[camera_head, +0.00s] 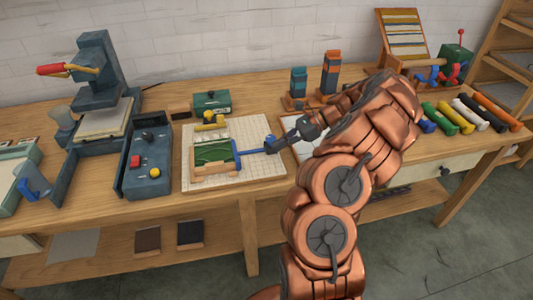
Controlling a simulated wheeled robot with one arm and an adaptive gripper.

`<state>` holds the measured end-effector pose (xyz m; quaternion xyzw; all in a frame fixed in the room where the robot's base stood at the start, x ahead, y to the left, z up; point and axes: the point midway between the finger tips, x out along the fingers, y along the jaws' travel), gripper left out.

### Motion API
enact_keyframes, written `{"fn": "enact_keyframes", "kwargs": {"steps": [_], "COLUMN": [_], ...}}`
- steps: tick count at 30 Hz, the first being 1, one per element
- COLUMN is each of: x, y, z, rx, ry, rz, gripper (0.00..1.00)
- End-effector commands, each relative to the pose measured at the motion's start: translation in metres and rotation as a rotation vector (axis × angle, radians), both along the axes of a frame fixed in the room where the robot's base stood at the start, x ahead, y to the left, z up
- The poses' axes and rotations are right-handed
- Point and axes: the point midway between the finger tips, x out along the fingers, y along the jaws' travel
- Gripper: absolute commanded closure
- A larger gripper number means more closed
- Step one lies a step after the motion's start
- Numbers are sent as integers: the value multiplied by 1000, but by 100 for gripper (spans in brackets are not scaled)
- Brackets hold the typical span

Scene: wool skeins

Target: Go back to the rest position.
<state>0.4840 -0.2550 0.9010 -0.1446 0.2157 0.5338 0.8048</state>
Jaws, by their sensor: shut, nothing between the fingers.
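My copper arm reaches up from the bottom and bends left over the workbench (225,215). My gripper (276,142) is at its end, small and dark, above the right part of a white gridded mat (262,170). It looks shut and empty. Its tips are close to a blue bar (250,150) that runs left to a green piece in a wooden frame (213,155). I cannot tell whether they touch the bar. The arm hides part of the bench and whatever lies behind it.
A dark press (97,65) and a control box with red and yellow buttons (147,165) stand on the left. Two dark blocks with orange parts (330,72) stand behind the gripper. Several coloured rolls (455,118) lie at the right. A wooden rack (402,35) stands at the back right.

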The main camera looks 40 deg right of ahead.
Motion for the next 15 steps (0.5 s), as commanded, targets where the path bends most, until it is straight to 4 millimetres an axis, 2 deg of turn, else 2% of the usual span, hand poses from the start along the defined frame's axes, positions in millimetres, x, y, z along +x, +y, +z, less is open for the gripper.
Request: {"fn": "enact_keyframes", "kwargs": {"steps": [6, 15], "x": [-7, -11], "y": [-19, -23], "z": [11, 16], "rx": [-1, 4], "ry": [-1, 1], "rz": [-2, 3], "gripper": [100, 100]}}
